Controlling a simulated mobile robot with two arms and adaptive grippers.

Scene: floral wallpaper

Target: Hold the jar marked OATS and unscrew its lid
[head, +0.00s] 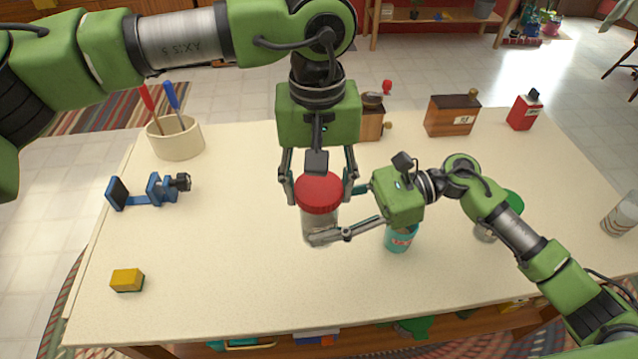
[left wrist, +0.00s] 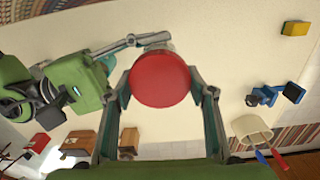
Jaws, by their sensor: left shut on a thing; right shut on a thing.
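A clear jar (head: 319,228) with a red lid (head: 318,191) stands upright near the middle of the table. Its label is not readable from here, so I cannot confirm the word OATS. My left gripper (head: 319,190) comes from above and is shut on the red lid, one finger on each side. The red lid also fills the middle of the left wrist view (left wrist: 160,80), between the two fingers. My right gripper (head: 335,222) comes from the right and is shut on the jar's body below the lid. I cannot tell whether the lid is loose.
A teal jar (head: 399,240) stands just under my right gripper's body, and a green-lidded jar (head: 487,234) is behind my right arm. Left are a utensil crock (head: 175,140), a blue clamp (head: 150,192) and a sponge (head: 127,280). Wooden boxes (head: 452,115) stand behind. The front is clear.

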